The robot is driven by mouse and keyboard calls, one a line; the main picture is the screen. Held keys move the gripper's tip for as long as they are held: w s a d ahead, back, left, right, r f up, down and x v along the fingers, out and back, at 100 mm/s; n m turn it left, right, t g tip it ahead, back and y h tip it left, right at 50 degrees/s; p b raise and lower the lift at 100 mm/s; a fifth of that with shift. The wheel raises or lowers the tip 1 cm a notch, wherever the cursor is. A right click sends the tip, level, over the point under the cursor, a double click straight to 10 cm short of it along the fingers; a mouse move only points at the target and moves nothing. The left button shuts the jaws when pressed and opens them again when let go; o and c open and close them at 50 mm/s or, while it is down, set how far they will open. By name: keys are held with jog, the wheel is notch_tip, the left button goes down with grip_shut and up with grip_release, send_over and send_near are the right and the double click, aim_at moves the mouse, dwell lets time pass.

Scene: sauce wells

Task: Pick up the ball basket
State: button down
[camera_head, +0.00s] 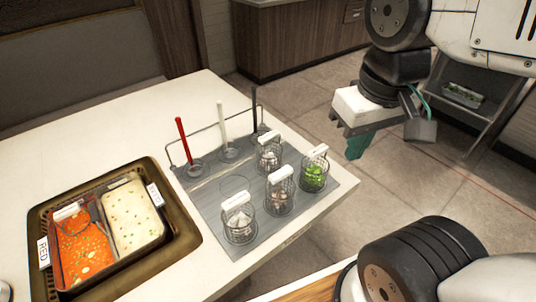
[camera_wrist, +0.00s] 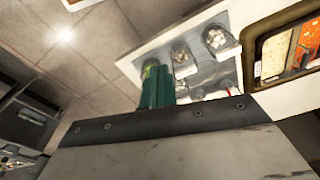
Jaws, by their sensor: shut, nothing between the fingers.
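Several wire baskets with white handles stand upright on a grey mat (camera_head: 207,197) in the head view. One holds white pieces (camera_head: 239,224) at the front, one brownish round pieces (camera_head: 279,199), one green pieces (camera_head: 314,177), and one pale pieces (camera_head: 268,159) at the back. Which one is the ball basket I cannot tell for sure; the brownish contents look roundest. My gripper (camera_head: 357,146), with teal fingers, hangs to the right of the table, apart from all baskets. It is shut and empty, also in the wrist view (camera_wrist: 155,84).
A dark tray (camera_head: 186,245) at left holds red and cream sauce wells; a wire basket (camera_head: 72,216) sits in the red sauce. Red, white and dark ladles (camera_head: 182,140) stand upright in a rack behind the baskets. The white table (camera_head: 110,120) is bare at the back left.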

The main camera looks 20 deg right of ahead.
dwell(0.4)
jog(key=c, duration=1.6)
grip_release()
jog(key=o, duration=0.5)
jog(key=shift+w+f+g, duration=0.15)
jog(key=shift+f+g, duration=0.15)
jog(key=shift+f, duration=0.05)
jog(key=o, duration=1.1)
jog(key=shift+g, duration=0.9)
jog(key=w, duration=0.1)
jog(key=w+f, duration=0.1)
jog(key=w, duration=0.1)
jog(key=w+f, duration=0.1)
jog(key=shift+w+a+f, duration=0.25)
jog(key=shift+w+a, duration=0.05)
jog(key=n+t, duration=0.1)
jog(key=n, duration=0.2)
send_near(269, 148)
jog(key=shift+d+f, duration=0.15)
jog(key=shift+d, duration=0.15)
jog(key=shift+a+f, duration=0.2)
jog(key=shift+f, duration=1.7)
jog(key=shift+a+f, duration=0.15)
jog(key=shift+f, duration=1.75)
